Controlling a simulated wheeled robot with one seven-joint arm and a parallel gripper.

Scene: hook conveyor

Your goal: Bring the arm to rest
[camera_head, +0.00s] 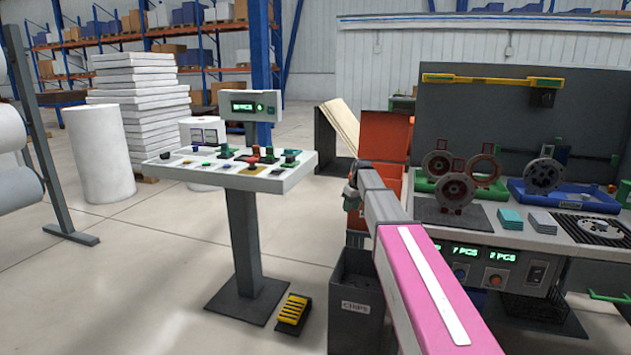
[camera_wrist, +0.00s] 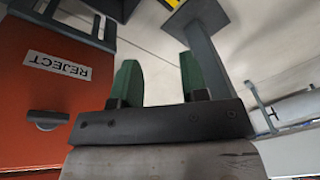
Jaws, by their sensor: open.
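My arm shows in the head view as a pink link with a white stripe, reaching forward from the lower right to the middle. My gripper shows in the wrist view (camera_wrist: 160,80), its two green fingers apart with nothing between them. In the head view my gripper is mostly hidden behind my arm, near the orange bin. Beyond the fingers the wrist view shows pale floor and a grey post (camera_wrist: 205,50).
An orange reject bin (camera_head: 387,135) is close beside my gripper; its labelled face (camera_wrist: 55,100) fills the wrist view's left. A dark chips bin (camera_head: 356,300) stands below my arm. A control pedestal (camera_head: 243,230) is left, a workbench (camera_head: 545,230) right. Open floor lies left.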

